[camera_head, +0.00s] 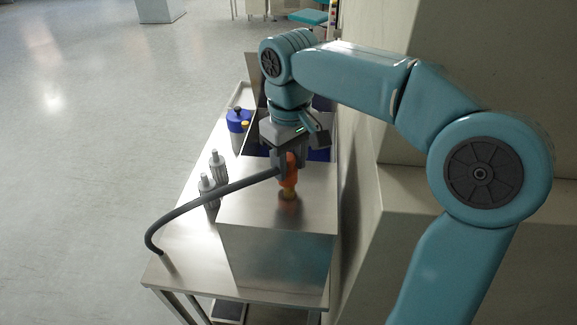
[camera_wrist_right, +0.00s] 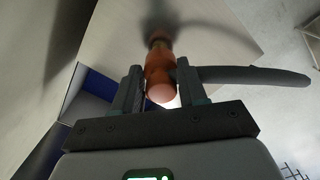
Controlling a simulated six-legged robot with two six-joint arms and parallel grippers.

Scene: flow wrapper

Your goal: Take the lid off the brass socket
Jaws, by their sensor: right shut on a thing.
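My right gripper (camera_head: 289,163) points down over the steel box and is shut on an orange plug-like piece (camera_head: 291,176). In the wrist view, the orange piece (camera_wrist_right: 160,72) stands between the two fingers (camera_wrist_right: 157,92). A dark grey hose (camera_head: 205,190) runs from it. I cannot tell whether the two are joined. No separate lid can be made out. My left gripper is not in view.
The steel box (camera_head: 270,235) stands on a steel table (camera_head: 180,240). Two grey-white bottles (camera_head: 213,175) and a blue-topped container (camera_head: 238,120) stand to its left. A beige machine wall (camera_head: 375,180) closes off the right. The table's front left is clear except for the hose.

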